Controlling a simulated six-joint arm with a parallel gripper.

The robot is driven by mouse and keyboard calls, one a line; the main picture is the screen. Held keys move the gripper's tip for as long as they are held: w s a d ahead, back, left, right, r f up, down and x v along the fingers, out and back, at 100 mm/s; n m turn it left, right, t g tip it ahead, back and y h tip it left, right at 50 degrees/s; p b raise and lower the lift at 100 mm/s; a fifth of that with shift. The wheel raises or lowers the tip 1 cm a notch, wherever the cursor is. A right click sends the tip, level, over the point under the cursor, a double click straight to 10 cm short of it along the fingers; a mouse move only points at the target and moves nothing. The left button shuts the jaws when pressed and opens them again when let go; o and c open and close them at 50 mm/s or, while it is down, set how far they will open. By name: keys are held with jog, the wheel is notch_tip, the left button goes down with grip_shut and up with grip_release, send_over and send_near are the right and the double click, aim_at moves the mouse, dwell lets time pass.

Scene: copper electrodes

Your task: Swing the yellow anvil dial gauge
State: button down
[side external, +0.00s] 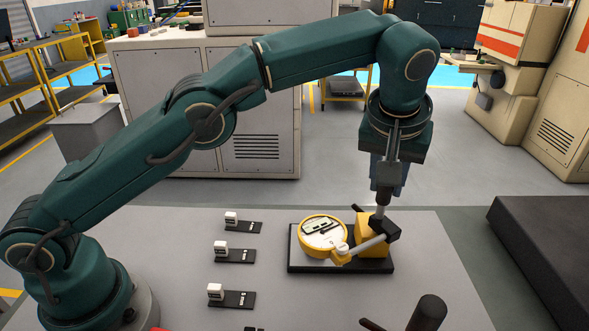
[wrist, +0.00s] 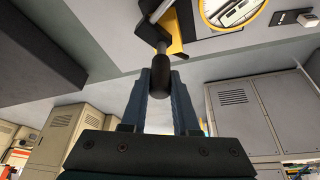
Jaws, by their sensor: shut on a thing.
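The yellow dial gauge (side external: 311,224) has a round yellow rim and a white face. It sits over a flat black base (side external: 297,264) with a yellow block (side external: 371,245) at its right. A silver arm (side external: 366,245) links the gauge to a black clamp (side external: 386,230) by the block. My gripper (side external: 383,187) points down above the clamp. In the wrist view my gripper (wrist: 161,88) is shut on a dark rounded handle (wrist: 159,71). The yellow rim (wrist: 204,14) and yellow block (wrist: 178,38) also show there. The handle's gripped part is partly hidden by the fingers.
Several small white blocks (side external: 216,291) on black labelled plates stand in a column left of the gauge. A dark cylinder (side external: 429,312) stands at the front right. A dark slab (side external: 550,250) lies beyond the grey table (side external: 440,265).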

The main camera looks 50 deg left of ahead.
jog(key=c, duration=0.7)
grip_release()
jog(key=shift+r, duration=0.1)
jog(key=shift+s+d+r, duration=0.15)
jog(key=shift+s+r, duration=0.2)
jog(key=shift+r, duration=0.15)
jog(key=shift+s+d, duration=0.7)
jog(key=shift+s, duration=1.15)
jog(key=shift+s+d, duration=0.7)
jog(key=shift+s, duration=1.1)
jog(key=shift+s+d, duration=0.7)
jog(key=shift+s, duration=1.15)
